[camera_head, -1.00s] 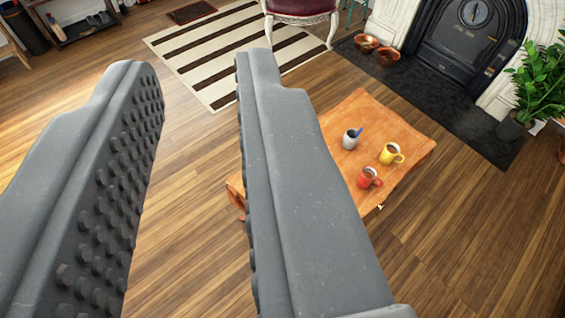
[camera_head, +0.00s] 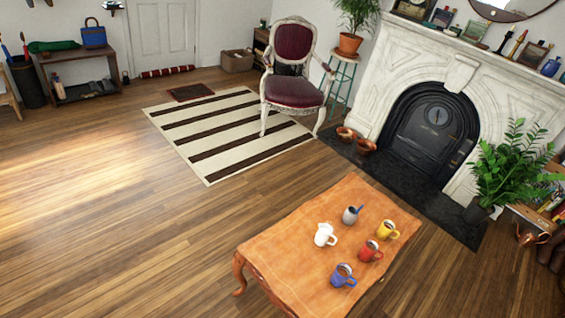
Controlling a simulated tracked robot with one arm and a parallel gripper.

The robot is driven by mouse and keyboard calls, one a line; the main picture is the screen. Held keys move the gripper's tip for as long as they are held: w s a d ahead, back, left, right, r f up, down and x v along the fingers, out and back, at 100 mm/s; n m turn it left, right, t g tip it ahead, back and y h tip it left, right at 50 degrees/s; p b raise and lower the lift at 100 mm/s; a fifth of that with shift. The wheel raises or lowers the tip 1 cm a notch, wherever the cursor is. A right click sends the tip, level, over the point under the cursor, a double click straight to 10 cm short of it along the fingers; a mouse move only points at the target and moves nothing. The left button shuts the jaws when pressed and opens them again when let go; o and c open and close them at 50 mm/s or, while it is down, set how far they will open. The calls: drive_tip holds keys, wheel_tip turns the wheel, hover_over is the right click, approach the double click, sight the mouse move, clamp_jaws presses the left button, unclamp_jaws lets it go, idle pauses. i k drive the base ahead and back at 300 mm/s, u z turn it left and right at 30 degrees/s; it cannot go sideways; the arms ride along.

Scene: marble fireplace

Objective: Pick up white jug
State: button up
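The white jug (camera_head: 325,235) stands upright on the orange-brown wooden table (camera_head: 290,251), left of the other vessels.
Wooden floor (camera_head: 130,225) lies open left of the table. Behind are a striped rug (camera_head: 225,130), a red armchair (camera_head: 295,75), two copper bowls (camera_head: 355,140), a marble fireplace (camera_head: 400,70) and a green plant (camera_head: 505,170).

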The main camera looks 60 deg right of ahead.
sight(321, 238)
drive_tip(key=u, duration=1.25)
drive_tip(key=k, duration=1.15)
drive_tip(key=z, duration=2.3)
drive_tip(key=i, duration=1)
drive_tip(key=u, duration=0.05)
